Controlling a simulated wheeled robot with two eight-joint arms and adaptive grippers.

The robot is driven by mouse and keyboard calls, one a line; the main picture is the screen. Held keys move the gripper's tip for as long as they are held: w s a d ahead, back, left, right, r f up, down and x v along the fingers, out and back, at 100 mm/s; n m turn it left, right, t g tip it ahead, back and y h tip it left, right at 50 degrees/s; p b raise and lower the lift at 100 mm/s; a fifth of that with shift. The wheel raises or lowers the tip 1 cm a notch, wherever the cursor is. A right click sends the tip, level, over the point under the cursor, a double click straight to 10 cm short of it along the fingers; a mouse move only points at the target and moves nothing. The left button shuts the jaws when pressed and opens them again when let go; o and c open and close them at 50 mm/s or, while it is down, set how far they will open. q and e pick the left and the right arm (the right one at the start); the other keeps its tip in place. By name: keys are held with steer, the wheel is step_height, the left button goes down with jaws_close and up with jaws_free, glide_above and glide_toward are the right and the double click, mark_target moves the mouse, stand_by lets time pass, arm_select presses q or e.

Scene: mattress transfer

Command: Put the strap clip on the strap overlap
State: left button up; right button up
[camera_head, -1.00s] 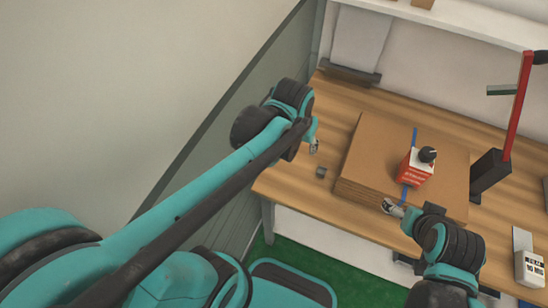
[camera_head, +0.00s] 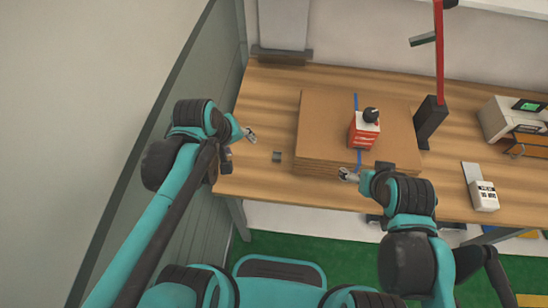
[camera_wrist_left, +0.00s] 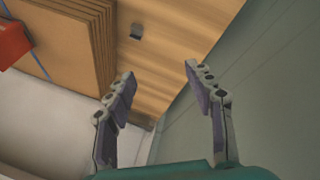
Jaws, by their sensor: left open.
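The strap clip (camera_head: 277,156) is a small dark grey piece lying on the wooden table, left of the cardboard stack (camera_head: 312,130); it also shows in the left wrist view (camera_wrist_left: 136,33). A blue strap (camera_head: 360,158) runs over the stack. A red and white box (camera_head: 362,132) with a black knob-like top sits on the strap and hides its middle and any overlap. My left gripper (camera_head: 250,135) is open and empty, left of the clip and apart from it. My right gripper (camera_head: 346,174) is at the stack's front edge by the strap; its jaw state is unclear.
A black post with a red upright (camera_head: 431,120) stands right of the stack. A white device (camera_head: 484,196) and a printer-like machine (camera_head: 512,120) are farther right. A grey-green wall panel is close to my left arm. Bare table (camera_head: 262,100) lies around the clip.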

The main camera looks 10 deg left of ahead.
arm_select(q)
steer(key=w+d+f+n+g+h+b, duration=0.1)
steer(key=w+d+f+n+g+h, duration=0.15)
steer(key=w+f+n, duration=0.35)
steer(key=n+g+b, duration=0.1)
steer(key=n+g, duration=0.1)
steer(key=n, duration=0.4)
glide_toward(279, 157)
steer(key=shift+w+f+h+b, duration=0.15)
steer(key=shift+f+h+b, duration=0.2)
steer(key=shift+f+b, duration=0.5)
steer(key=b+x, duration=0.2)
steer(key=x, duration=0.2)
steer(key=shift+d+f, duration=0.1)
steer(key=shift+f, duration=0.15)
steer(key=shift+d+f, duration=0.2)
steer(key=shift+f, duration=0.2)
steer(key=shift+r, duration=0.1)
steer(key=shift+c, duration=0.8)
steer(key=c, duration=0.9)
steer(key=shift+c, duration=0.2)
steer(key=shift+r, duration=0.1)
